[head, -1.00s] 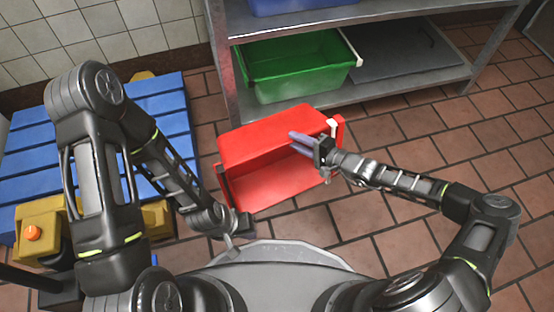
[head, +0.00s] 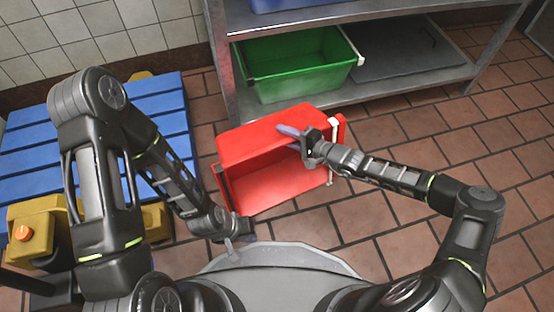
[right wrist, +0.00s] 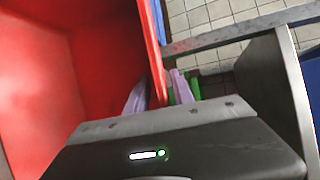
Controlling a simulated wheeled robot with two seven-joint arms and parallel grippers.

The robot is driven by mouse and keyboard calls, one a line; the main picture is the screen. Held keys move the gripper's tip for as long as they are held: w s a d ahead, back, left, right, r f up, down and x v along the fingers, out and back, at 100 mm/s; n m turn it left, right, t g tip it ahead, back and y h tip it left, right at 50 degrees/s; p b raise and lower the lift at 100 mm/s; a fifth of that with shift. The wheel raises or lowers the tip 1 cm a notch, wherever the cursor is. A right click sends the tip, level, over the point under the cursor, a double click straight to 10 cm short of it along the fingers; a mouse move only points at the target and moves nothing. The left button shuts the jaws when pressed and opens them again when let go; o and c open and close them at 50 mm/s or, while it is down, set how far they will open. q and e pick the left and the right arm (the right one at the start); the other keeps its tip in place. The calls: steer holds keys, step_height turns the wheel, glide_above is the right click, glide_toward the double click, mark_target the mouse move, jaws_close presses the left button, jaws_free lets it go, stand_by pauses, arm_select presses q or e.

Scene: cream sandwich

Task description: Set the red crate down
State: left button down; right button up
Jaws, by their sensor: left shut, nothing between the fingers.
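The red crate (head: 265,136) is in the middle of the head view, in front of the shelf. It looks tilted, its open side facing me; I cannot tell whether it touches the floor. My right gripper (head: 290,138) is over the crate's right part, its pale purple fingers apart. In the right wrist view the crate's inside (right wrist: 60,85) fills the left; one finger (right wrist: 136,98) shows in front of it, and the other (right wrist: 180,86) shows past the rim. My left gripper (head: 238,244) is shut and empty by the crate's near left corner; its fingertips are hard to make out.
A metal shelf (head: 400,99) stands behind, with a green crate (head: 295,65) and a grey board (head: 405,52) on its lower level and a blue crate (head: 300,5) above. A blue slatted pallet (head: 25,140) is at left. Tiled floor (head: 400,250) is free at right.

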steer(key=shift+c, duration=0.2)
jaws_close()
steer(key=shift+f, duration=0.1)
stand_by(1.0)
steer(key=shift+r, duration=0.2)
